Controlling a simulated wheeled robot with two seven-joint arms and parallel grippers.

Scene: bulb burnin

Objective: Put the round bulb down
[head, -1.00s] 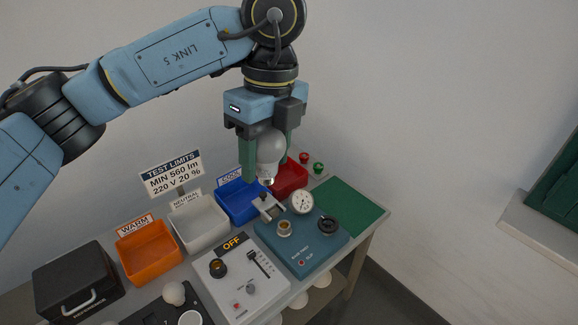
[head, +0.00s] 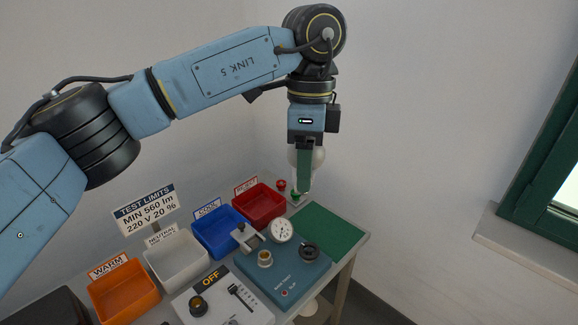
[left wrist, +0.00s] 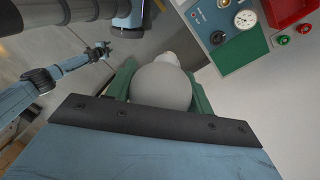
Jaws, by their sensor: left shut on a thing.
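My left gripper (head: 304,180) is shut on the round bulb (head: 319,158) and holds it in the air, above the back right end of the table. In the head view a green finger hides part of the white globe. In the left wrist view the frosted globe (left wrist: 162,86) sits between the two green fingers, with its narrower end pointing away from the camera. A green mat (head: 326,232) lies bare at the table's right end. My right gripper does not show in the head view.
A red bin (head: 259,218), a blue bin (head: 222,249), a white bin (head: 179,280) and an orange bin (head: 125,303) line the back. A blue tester (head: 283,284) with a dial gauge (head: 281,231) stands left of the mat. Red and green buttons (head: 282,185) are at the back corner.

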